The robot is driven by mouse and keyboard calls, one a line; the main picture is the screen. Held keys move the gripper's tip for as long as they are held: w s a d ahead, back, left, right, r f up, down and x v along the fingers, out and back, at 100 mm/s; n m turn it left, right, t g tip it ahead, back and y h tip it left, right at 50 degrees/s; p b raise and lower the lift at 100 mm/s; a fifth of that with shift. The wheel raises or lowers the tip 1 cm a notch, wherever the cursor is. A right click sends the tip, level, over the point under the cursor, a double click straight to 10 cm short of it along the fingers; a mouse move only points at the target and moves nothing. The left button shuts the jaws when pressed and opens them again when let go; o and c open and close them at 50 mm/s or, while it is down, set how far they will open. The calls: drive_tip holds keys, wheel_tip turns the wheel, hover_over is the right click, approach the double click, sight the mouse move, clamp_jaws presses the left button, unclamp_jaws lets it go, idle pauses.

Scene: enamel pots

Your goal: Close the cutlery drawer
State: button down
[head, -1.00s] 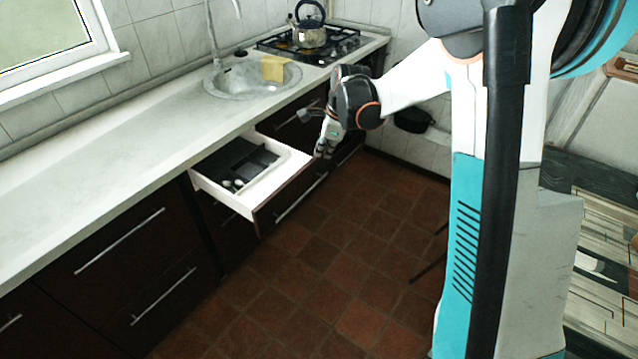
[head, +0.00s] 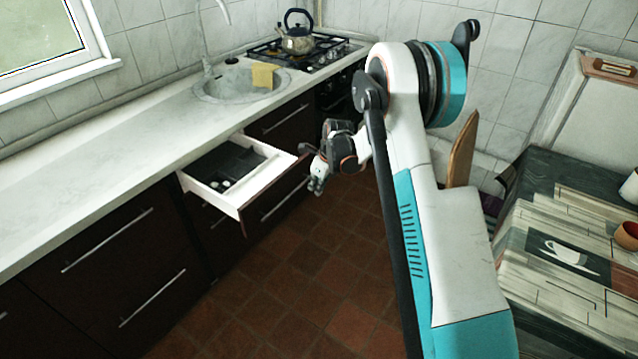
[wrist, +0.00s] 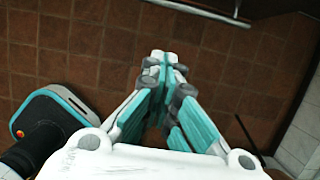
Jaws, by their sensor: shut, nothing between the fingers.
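The cutlery drawer (head: 222,206) stands pulled out from the dark cabinet below the worktop in the head view. It has white sides and a dark tray (head: 228,165) with a few small light items inside. My gripper (head: 316,188) is in front of the drawer's dark front panel, to its right, and apart from it as far as I can tell. In the wrist view my gripper (wrist: 164,60) is shut and empty, with its fingertips together over the brown tiled floor. A dark front with a metal bar handle (wrist: 200,12) shows at the top there.
The white worktop (head: 90,195) runs along the left, with a sink (head: 240,84) and a stove with a kettle (head: 297,38) beyond. A table (head: 560,210) stands on the right. The tiled floor (head: 290,290) between is clear.

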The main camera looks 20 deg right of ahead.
drive_tip(key=w+a+f+b, duration=0.2)
drive_tip(key=w+a+f, duration=0.1)
drive_tip(key=w+f, duration=0.1)
idle(0.6)
